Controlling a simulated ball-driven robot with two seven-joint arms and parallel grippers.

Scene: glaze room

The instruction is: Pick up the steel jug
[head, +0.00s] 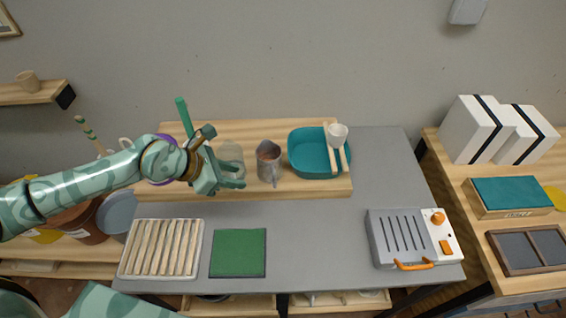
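The steel jug (269,162) stands upright on a wooden board (310,189) at the back of the grey table, with something brown showing at its mouth. My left gripper (222,160) is to the left of the jug, its fingers spread apart and pointing right. A clear glass vessel (231,153) shows at the fingers, between my gripper and the jug; I cannot tell whether they touch it. The jug is apart from the gripper. My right gripper is not in view.
A teal basin (306,153) stands just right of the jug, with a white ladle-like cup (337,134) over its edge. A slatted rack (161,248), a green mat (238,252) and a grey appliance (402,232) lie in front. The table between mat and appliance is clear.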

